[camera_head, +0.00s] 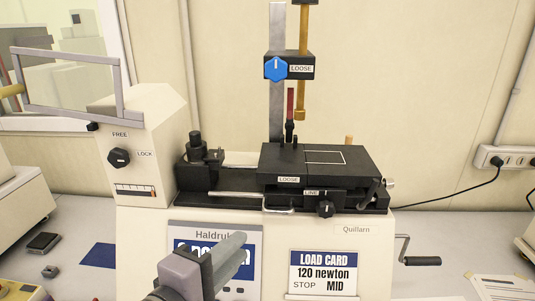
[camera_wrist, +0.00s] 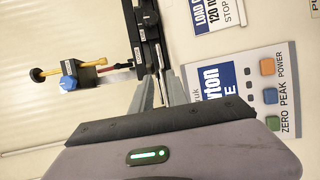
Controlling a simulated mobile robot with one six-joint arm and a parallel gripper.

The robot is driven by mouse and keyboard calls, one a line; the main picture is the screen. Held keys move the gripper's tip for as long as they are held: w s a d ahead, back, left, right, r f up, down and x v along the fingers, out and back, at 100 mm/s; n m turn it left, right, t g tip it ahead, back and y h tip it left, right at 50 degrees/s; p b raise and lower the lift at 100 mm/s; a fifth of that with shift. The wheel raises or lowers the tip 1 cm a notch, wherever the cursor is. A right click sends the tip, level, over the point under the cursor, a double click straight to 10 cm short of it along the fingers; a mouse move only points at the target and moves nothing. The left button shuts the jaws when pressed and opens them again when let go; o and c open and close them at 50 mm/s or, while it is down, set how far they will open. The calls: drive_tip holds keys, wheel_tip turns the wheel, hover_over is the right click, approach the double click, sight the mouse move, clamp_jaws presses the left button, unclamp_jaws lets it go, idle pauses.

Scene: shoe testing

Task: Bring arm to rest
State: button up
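My gripper (camera_head: 238,242) is at the bottom centre of the head view, in front of the test machine's display panel (camera_head: 255,238), and hides part of it. In the wrist view my gripper (camera_wrist: 158,88) shows two grey fingers standing apart with nothing held between them. The black stage (camera_head: 330,160) of the machine lies above and behind the gripper. My gripper appears apart from the machine, though the exact gap is hard to tell.
A load card (camera_head: 323,272) reads 120 newton, stop MID. A crank handle (camera_head: 420,261) sticks out at right. A blue knob (camera_head: 276,68) sits on the upright post. A FREE/LOCK knob (camera_head: 119,157) is at left. Orange, blue and green buttons (camera_wrist: 269,96) show in the wrist view.

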drive_tip(key=shift+v, duration=0.8)
